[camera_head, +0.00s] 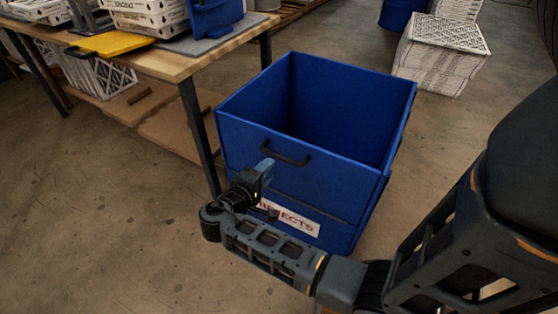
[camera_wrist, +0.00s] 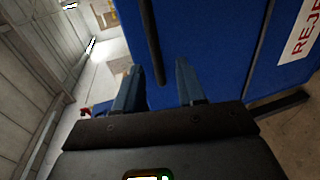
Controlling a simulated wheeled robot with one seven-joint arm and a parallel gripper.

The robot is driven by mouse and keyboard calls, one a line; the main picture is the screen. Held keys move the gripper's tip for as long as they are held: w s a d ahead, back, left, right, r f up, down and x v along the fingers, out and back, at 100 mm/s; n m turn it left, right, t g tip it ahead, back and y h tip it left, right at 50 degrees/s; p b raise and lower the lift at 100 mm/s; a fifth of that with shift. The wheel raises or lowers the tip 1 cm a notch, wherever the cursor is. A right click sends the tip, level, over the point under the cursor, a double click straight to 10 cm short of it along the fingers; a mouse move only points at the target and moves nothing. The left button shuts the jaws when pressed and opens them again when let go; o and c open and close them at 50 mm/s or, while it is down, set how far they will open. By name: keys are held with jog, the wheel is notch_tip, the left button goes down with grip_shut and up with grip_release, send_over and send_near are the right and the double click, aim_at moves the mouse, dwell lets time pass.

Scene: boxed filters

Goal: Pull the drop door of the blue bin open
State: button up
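The blue bin (camera_head: 245,99) stands on the floor, open at the top, with no contents visible. Its front drop door (camera_head: 328,182) looks upright and shut, with a dark seam along its lower edge. A black bar handle (camera_head: 287,156) sits near the door's top. My gripper (camera_head: 266,166) is just in front of the door, at the handle's left end. In the wrist view the two fingers are apart and the handle (camera_wrist: 152,45) runs up from between their tips. I cannot tell whether they touch it. A white label with red letters (camera_head: 290,217) is below the door, partly hidden by my arm.
A wooden workbench (camera_head: 165,62) with a dark leg stands close to the bin's left. It holds a yellow tray (camera_head: 110,44), a blue item and white boxed filters. A stack of white filters (camera_head: 441,55) stands behind right. The floor in front and left is clear.

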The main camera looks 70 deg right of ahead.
aim_at(278, 158)
jog(key=shift+d+r+g, duration=0.15)
jog(key=shift+d+g, duration=0.15)
jog(key=shift+d, duration=0.35)
jog(key=x, duration=0.7)
jog(key=shift+a, duration=0.1)
grip_shut()
